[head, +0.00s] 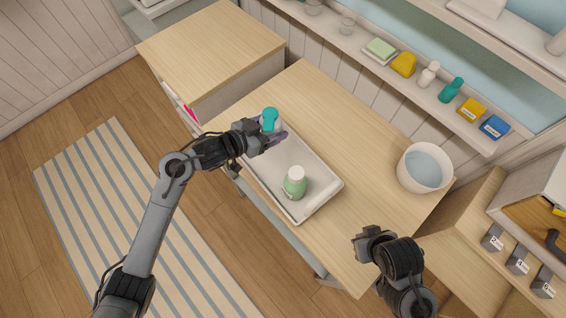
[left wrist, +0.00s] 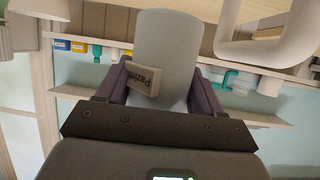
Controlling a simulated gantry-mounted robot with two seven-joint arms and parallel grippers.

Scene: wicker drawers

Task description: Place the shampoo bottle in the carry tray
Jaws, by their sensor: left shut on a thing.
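In the left wrist view the held bottle (left wrist: 166,50) is a grey-blue cylinder between the fingers, with a small lettered label. In the head view it appears at the far left end of the white carry tray (head: 318,168); its height over the tray is unclear. A green bottle with a white cap (head: 294,184) stands in the tray's near part. My right gripper (head: 370,243) is over the table's near right side; its fingers are not clear.
The wooden table (head: 345,130) has free room behind the tray. A white bucket (head: 424,168) stands at its right. A wall shelf (head: 340,40) holds soap, bottles and boxes. A wooden-topped cabinet (head: 210,50) stands at the back left.

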